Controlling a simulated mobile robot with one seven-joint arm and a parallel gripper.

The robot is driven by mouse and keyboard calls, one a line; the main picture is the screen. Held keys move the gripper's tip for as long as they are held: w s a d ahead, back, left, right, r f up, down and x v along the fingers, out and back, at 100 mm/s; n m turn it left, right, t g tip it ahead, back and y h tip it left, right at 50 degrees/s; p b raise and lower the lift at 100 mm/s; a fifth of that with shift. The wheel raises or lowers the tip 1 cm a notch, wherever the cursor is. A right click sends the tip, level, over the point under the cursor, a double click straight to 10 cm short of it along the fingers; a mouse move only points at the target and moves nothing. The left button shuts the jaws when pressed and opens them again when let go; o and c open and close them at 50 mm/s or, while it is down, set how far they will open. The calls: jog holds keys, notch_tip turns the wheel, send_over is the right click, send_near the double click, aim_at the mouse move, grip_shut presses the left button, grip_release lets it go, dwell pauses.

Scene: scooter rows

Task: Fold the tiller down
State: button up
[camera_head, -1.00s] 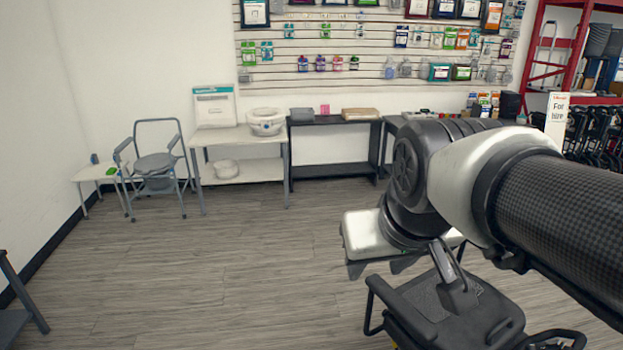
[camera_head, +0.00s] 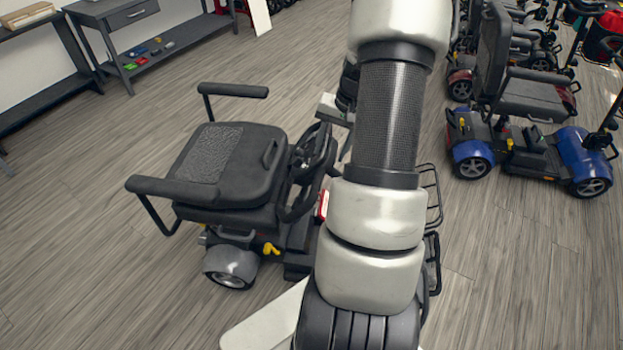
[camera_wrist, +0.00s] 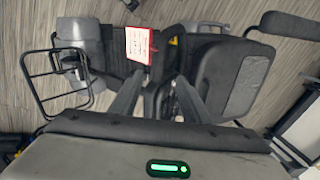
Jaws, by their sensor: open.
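The near scooter has a black padded seat (camera_head: 225,165), which also shows at right in the wrist view (camera_wrist: 232,75). Its tiller (camera_head: 312,165), with black loop handles, rises just right of the seat in the head view; my arm hides part of it. How far the tiller leans is hard to tell. My gripper (camera_wrist: 158,88) is open in the wrist view, its two dark fingers reaching over the scooter between basket and seat. Dark tiller parts show around and between the fingers; contact cannot be told. A red-edged white tag (camera_wrist: 138,45) hangs beyond the fingers.
A wire basket (camera_wrist: 52,85) is on the scooter's front. A blue scooter (camera_head: 530,150) stands to the right, with more scooters behind. A grey table (camera_head: 125,40) and a black one stand at upper left. Floor around the near scooter is clear.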

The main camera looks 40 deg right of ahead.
aim_at(317, 186)
jog(key=b+x, duration=0.1)
jog(key=x, duration=1.5)
jog(key=shift+a+f, duration=0.1)
jog(key=shift+f, duration=0.05)
jog(key=shift+c, duration=0.5)
grip_shut()
